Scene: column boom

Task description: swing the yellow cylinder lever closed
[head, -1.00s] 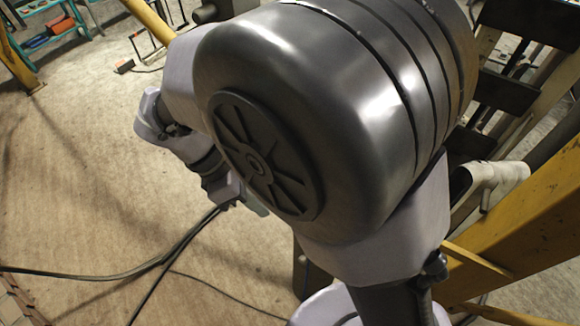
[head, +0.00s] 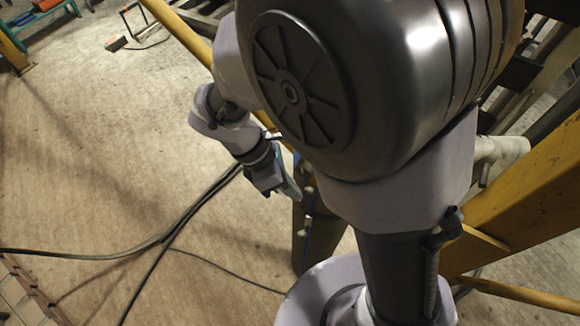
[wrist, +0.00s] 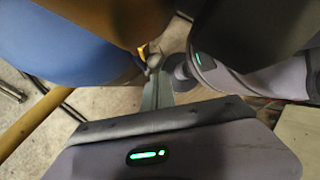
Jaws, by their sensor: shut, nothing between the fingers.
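My gripper (head: 294,190) hangs at the end of my arm near the middle of the head view, in front of a dark upright cylinder-like post (head: 310,240). In the wrist view, its narrow fingers (wrist: 156,72) are shut and empty. A small yellow piece (wrist: 143,51) shows close to the fingertips; it may be the lever, but I cannot tell whether they touch. I cannot make out the lever in the head view, where my arm covers much of the middle.
A large blue rounded body (wrist: 60,45) and a brown one (wrist: 105,18) crowd the wrist view. A yellow beam (head: 530,190) stands at the right of the head view. Black cables (head: 165,238) cross the floor. The floor at left is mostly clear.

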